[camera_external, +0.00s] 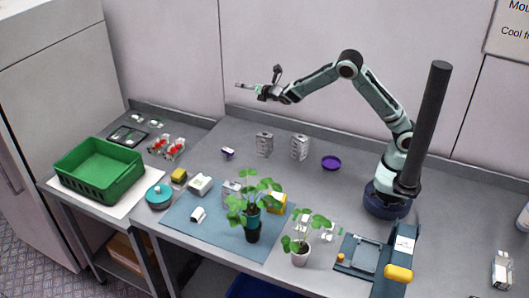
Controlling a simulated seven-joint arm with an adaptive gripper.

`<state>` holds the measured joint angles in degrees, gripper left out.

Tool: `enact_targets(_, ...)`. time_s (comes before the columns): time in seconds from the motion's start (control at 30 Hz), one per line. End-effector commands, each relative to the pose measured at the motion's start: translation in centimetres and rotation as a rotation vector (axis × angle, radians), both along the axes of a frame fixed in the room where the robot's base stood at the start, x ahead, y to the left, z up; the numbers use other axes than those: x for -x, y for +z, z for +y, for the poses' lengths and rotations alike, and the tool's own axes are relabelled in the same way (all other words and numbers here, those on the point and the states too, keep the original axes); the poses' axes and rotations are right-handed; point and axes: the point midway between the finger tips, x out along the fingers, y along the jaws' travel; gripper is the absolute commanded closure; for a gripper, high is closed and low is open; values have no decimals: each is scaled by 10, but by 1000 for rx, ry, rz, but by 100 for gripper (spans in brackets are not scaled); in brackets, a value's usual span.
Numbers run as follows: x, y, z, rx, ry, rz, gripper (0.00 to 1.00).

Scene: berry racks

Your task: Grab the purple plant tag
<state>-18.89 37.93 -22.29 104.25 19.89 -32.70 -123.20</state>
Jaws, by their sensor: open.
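A small purple-and-white object (228,152) lies on the grey bench, left of the boxes near the wall. It may be the purple plant tag, but it is too small to tell. A round purple dish (331,162) sits farther right, nearer my arm's base. My gripper (242,88) is open, with nothing visible between its fingers. It is held high above the bench, well above the small purple object and apart from it.
Two pale boxes (265,144) (300,147) stand near the wall. Potted plants (253,228) (299,254) rise at the front, one on the blue mat (178,225). A green crate (99,186) and red berries (170,147) are at left. Bench around the dish is clear.

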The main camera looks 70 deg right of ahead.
Motion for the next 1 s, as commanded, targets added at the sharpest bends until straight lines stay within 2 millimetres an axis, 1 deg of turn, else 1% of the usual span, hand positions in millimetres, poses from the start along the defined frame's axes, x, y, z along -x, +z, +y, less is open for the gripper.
enact_targets(0.03, -11, -36, 16, 97, 46, 36, 46)
enact_targets(0.07, -16, -54, 23, 141, 69, 53, 46)
enact_targets(0.1, -19, -80, 33, 191, 98, 81, 46)
enact_targets(0.17, -19, -119, 45, 256, 133, 135, 46)
enact_targets(0.2, -16, -144, 53, 291, 156, 172, 46)
enact_targets(0.3, -4, -195, 66, 358, 207, 254, 46)
enact_targets(0.4, 8, -226, 74, 395, 241, 309, 46)
enact_targets(0.47, 11, -236, 80, 404, 256, 323, 46)
enact_targets(0.53, 6, -237, 85, 405, 265, 320, 46)
enact_targets(0.8, -28, -251, 76, 400, 263, 319, 46)
enact_targets(1.0, -46, -259, 73, 400, 263, 320, 46)
